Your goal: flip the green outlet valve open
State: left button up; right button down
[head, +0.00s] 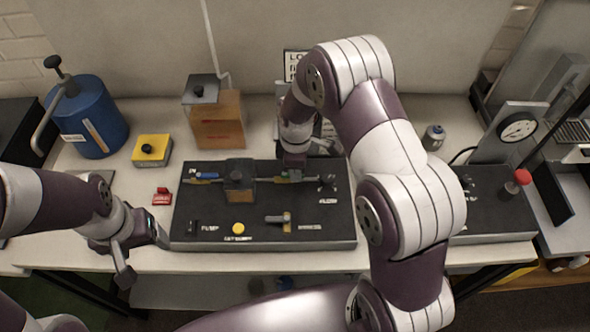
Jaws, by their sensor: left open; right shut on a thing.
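The black panel (262,208) on the bench carries a pipe line with a dark block (239,175) in its middle. A blue valve handle (207,175) sits left of the block. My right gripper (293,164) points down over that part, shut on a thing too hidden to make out. My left gripper (142,254) is open and empty, in front of the panel's left edge.
A red tag block (161,197) and a yellow button box (152,150) lie left of the panel. A blue tank (90,118) and a wooden box (217,120) stand behind. A gauge (518,128) and red knob (522,177) are at right. The front bench strip is clear.

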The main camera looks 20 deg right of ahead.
jog(key=shift+w+r+n, duration=0.15)
jog(key=shift+w+n, duration=0.15)
jog(key=shift+n, duration=0.2)
jog(key=shift+d, duration=0.1)
jog(key=c, duration=1.1)
grip_release()
jog(key=shift+s, duration=0.1)
jog(key=shift+r, duration=0.3)
notch_tip(320, 180, up, 12)
jog(key=b, duration=0.2)
